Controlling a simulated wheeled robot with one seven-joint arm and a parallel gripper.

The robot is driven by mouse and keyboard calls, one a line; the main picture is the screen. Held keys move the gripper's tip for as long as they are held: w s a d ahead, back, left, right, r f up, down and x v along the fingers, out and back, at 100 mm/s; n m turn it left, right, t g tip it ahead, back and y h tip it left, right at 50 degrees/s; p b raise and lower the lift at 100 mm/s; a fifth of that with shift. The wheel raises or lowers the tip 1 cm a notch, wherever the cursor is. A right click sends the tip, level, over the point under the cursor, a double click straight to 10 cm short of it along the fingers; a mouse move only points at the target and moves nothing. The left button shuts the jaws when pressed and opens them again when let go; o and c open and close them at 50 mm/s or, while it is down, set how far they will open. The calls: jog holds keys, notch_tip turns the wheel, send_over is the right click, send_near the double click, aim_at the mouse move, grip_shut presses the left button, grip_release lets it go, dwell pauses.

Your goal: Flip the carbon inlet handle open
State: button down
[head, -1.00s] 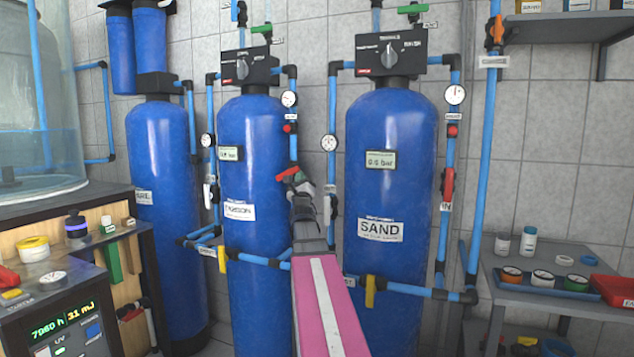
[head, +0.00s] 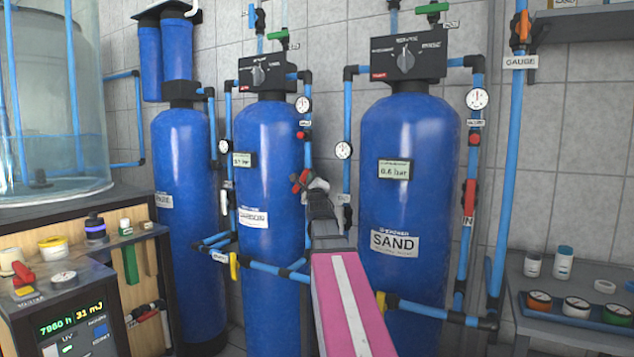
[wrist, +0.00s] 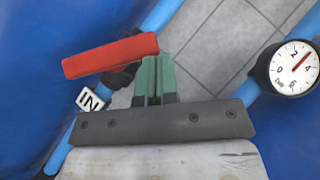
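The carbon inlet handle (wrist: 110,55) is a red lever on the blue pipe beside the carbon tank (head: 268,190). In the head view the red handle (head: 299,181) shows tilted, just left of my gripper (head: 318,184), which partly hides the valve. My gripper's green fingers (wrist: 153,75) are together with nothing seen between them. They are close to the right end of the handle; I cannot tell whether they touch it.
A round gauge (wrist: 293,67) is to the right in the wrist view. The sand tank (head: 408,160) stands right of my arm, with its own red handle (head: 470,200) upright on its pipe. A low blue pipe (head: 275,268) with a yellow lever (head: 234,266) crosses in front of the carbon tank.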

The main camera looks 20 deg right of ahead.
aim_at(307, 169)
jog(key=shift+w+a+r, duration=0.25)
jog(key=shift+w+r, duration=0.05)
jog(key=shift+r, duration=0.2)
jog(key=shift+w+a+r, duration=0.2)
jog(key=shift+w+r, duration=0.05)
jog(key=shift+r, duration=0.3)
jog(key=shift+w+a+r, duration=0.25)
jog(key=shift+w+r, duration=0.05)
jog(key=shift+r, duration=0.2)
jog(key=shift+w+a, duration=0.1)
